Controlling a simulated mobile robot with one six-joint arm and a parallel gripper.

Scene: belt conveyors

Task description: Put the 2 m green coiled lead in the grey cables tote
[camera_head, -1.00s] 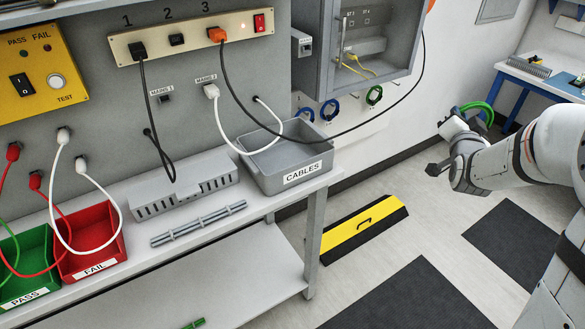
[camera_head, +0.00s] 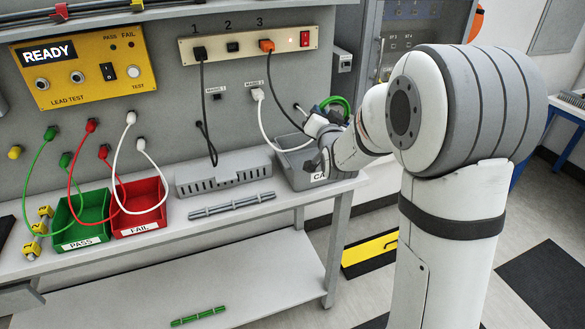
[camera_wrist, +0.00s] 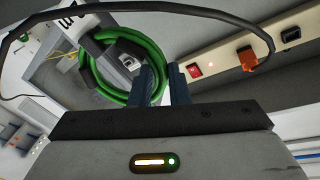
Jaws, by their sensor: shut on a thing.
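The green coiled lead (camera_head: 342,103) is a ring held in my gripper (camera_head: 326,122) above the grey cables tote. In the wrist view the lead (camera_wrist: 96,87) loops beyond the fingers of my gripper (camera_wrist: 163,80), which are shut on part of it. The grey cables tote (camera_head: 292,178) stands at the right end of the bench. Its label is partly hidden by my arm, and so is its right side.
A black cable from the orange plug (camera_head: 266,46) hangs near the lead and crosses the wrist view. A white cable (camera_head: 265,125) runs down to the tote. A grey slotted box (camera_head: 222,176) sits left of the tote. Green and red bins (camera_head: 140,228) stand further left.

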